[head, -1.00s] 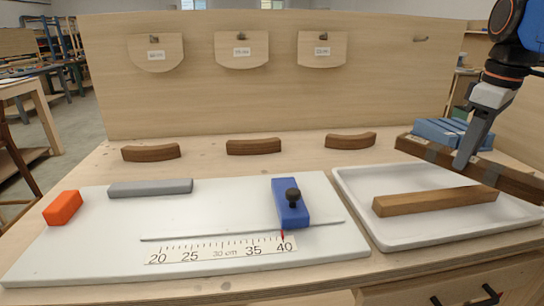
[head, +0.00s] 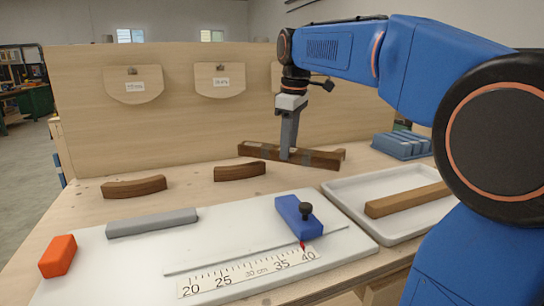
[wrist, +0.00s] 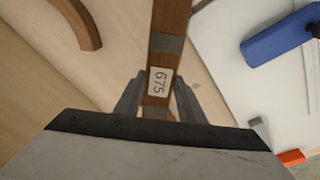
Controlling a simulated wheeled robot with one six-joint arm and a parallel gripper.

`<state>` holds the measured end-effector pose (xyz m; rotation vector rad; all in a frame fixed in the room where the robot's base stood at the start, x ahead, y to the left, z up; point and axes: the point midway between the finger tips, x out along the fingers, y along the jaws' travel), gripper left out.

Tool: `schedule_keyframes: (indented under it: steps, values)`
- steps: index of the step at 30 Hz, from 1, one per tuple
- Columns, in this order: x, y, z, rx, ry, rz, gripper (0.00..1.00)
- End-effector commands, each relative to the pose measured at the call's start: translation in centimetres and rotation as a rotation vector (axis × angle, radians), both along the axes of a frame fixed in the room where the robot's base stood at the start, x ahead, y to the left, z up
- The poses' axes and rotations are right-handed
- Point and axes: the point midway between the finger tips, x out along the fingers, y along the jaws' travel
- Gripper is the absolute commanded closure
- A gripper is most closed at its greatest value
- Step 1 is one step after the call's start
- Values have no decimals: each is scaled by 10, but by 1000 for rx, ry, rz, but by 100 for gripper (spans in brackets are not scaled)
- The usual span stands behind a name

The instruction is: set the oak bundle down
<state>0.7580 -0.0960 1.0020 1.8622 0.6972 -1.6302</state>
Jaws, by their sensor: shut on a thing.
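The oak bundle (head: 322,160) is a long brown wooden bar with grey bands. My gripper (head: 288,156) is shut on it near its middle in the head view, pointing down, with the bundle in front of the upright back board. In the wrist view, the bundle (wrist: 165,40) runs between the two fingers of my gripper (wrist: 156,102) and carries a white label reading 675. I cannot tell whether the bundle touches the table or hangs just above it.
Two curved brown blocks (head: 134,187) (head: 240,171) lie left of the bundle. A white tray (head: 392,232) with a wooden bar (head: 408,199) is at right. A white board (head: 140,255) holds a blue stop (head: 297,216). Blue ridged blocks (head: 402,145) stand back right.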

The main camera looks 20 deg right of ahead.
Motion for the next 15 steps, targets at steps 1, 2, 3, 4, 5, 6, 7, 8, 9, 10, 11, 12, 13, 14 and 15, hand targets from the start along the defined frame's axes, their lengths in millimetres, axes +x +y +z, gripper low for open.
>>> schedule_keyframes:
  steps: [1, 2, 3, 4, 5, 6, 7, 8, 9, 10, 11, 12, 13, 14, 15]
  values:
    - [11, 0, 0, 1, 1, 0, 99]
    - [17, 0, 0, 0, 0, 0, 99]
    - [25, 0, -1, 0, 1, 0, 99]
    - [31, 0, 0, 0, 0, 0, 99]
    - [37, 0, 0, 0, 0, 0, 99]
    - [44, 0, -1, 0, 1, 0, 99]
    - [50, 0, 0, 0, 0, 0, 99]
    - [55, 0, -1, 0, 0, 0, 99]
    - [61, 0, 0, 0, 0, 0, 99]
    - [66, 0, 0, 0, 0, 0, 99]
    - [70, 0, 0, 0, 0, 0, 99]
    - [75, 0, 0, 0, 0, 0, 99]
    - [79, 0, 0, 0, 0, 0, 99]
    - [83, 0, 0, 0, 0, 0, 99]
    - [87, 0, 0, 0, 0, 0, 99]
